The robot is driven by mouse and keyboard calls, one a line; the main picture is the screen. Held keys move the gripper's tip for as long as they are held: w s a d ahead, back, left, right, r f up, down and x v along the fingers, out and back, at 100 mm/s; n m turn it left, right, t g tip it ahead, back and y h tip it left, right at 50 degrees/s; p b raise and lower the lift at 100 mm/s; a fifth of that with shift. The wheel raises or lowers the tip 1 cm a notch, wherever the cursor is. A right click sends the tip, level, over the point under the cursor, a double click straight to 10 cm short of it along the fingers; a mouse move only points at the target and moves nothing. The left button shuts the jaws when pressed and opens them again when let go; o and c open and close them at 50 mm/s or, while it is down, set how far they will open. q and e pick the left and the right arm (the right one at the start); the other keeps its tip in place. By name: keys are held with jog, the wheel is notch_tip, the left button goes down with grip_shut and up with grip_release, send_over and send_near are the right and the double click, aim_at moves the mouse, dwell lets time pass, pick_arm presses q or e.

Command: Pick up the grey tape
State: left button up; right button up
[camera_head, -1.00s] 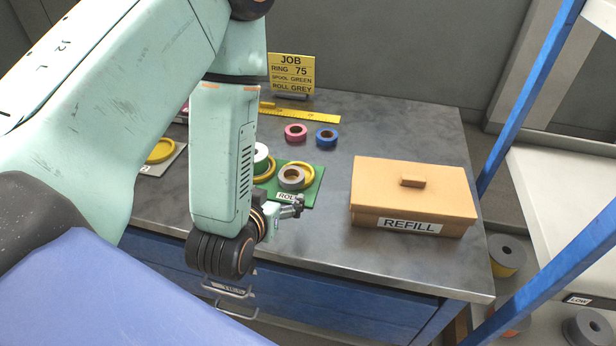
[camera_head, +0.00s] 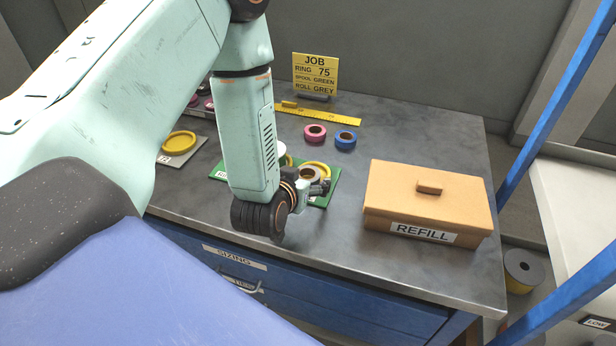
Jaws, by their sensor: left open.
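The grey tape (camera_head: 308,173) is a grey roll on the green mat (camera_head: 333,189), next to a yellow ring (camera_head: 324,168). My left gripper (camera_head: 324,187) is open at the near side of the tape and hides part of it. I cannot tell whether it touches the tape. The left arm covers the middle of the mat and most of a white-topped spool (camera_head: 282,150). My right gripper is not in view.
An orange REFILL box (camera_head: 428,199) stands on the right of the grey table. Pink (camera_head: 315,133) and blue (camera_head: 345,140) tapes lie behind the mat, near a yellow ruler (camera_head: 330,115) and JOB sign (camera_head: 315,72). Blue shelf posts stand at the right.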

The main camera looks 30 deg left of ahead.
pick_arm(q)
jog(key=shift+w+a+f, duration=0.1)
jog(key=c, duration=1.1)
jog(key=shift+r, duration=0.2)
notch_tip(320, 180, up, 10)
jog(key=p, duration=0.3)
jog(key=shift+s+d+f+m+g+h+b, duration=0.6)
jog(key=shift+s+d+m+h, duration=0.65)
jog(key=shift+d+m+h, duration=0.95)
jog(key=shift+s+d+f+m+g+h+b, duration=0.3)
jog(key=shift+s+d+m+g+h+b, duration=0.6)
jog(key=shift+d+m+h, duration=1.35)
jog(key=shift+s+d+f+m+g+h+b, duration=0.45)
jog(key=shift+s+d+m+g+h, duration=0.35)
jog(key=shift+s+d+m+h, duration=1.1)
